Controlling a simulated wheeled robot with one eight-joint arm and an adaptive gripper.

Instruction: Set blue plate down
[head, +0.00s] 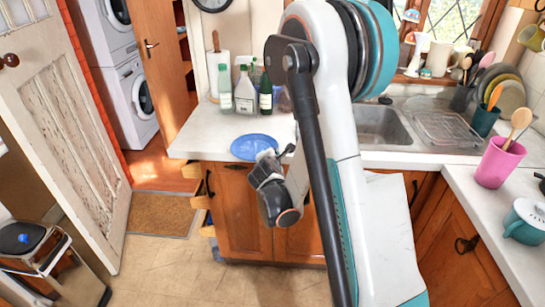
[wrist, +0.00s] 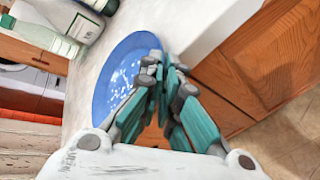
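The blue plate (head: 252,146) is at the front edge of the white countertop, just left of the sink, and looks roughly level. Whether it rests on the counter or hovers just above it is hard to tell. It also shows in the wrist view (wrist: 118,72), with its rim reaching the fingertips. My gripper (wrist: 165,68) has its fingers close together on the plate's near rim. In the head view my gripper (head: 270,160) is at the plate's right front side, partly hidden by the wrist.
Several bottles (head: 245,92) stand on the counter behind the plate. A sink (head: 382,127) is to the right, with a pink cup (head: 494,163) on the right counter. Wooden cabinets (head: 240,215) are below. White counter (head: 203,138) is clear left of the plate.

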